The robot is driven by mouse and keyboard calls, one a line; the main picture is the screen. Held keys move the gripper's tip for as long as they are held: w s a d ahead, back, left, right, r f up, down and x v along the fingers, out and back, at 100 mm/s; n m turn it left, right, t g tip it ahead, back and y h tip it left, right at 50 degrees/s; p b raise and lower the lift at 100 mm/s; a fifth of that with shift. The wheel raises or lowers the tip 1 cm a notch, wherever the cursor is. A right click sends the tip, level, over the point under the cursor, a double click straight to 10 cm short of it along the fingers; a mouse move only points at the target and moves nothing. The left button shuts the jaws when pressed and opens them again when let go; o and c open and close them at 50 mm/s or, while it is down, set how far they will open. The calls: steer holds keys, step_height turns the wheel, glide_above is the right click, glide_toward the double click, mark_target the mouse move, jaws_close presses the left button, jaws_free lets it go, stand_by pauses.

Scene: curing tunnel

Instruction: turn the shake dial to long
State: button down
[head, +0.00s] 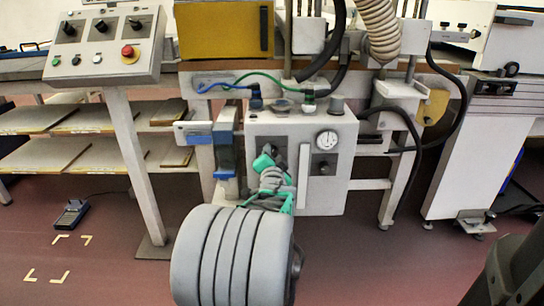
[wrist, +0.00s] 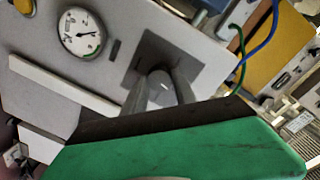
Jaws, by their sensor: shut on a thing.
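The shake dial (wrist: 160,88) shows in the wrist view as a small grey knob on a dark square plate (wrist: 146,58). My gripper (wrist: 160,92) is shut on it, with one grey finger on each side. The fingers and the green-and-black gripper body hide part of the knob and plate. No setting marks or pointer can be read. In the head view my gripper (head: 277,160) reaches the front of the grey machine box (head: 257,196), left of a pale upright bar (head: 303,178). My arm hides most of the dial there.
A round gauge (head: 327,140) and a smaller dark knob plate (head: 323,165) sit right of the bar. Blue and green hoses (head: 262,76) run above the box. A blue-fronted fixture (head: 225,155) stands close left. A control box with a red button (head: 129,52) is farther left.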

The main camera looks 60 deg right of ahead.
steer(key=m+t+p, duration=0.1)
steer(key=m+p, duration=0.2)
steer(key=m, duration=0.7)
steer(key=shift+m, duration=0.4)
stand_by(0.4)
steer(key=c, duration=1)
jaws_free()
steer(key=shift+f, duration=0.1)
steer(key=p+v, duration=0.1)
steer(key=v, duration=0.6)
steer(key=shift+s+a+p, duration=0.25)
steer(key=shift+a+p, duration=0.05)
steer(key=shift+p, duration=0.1)
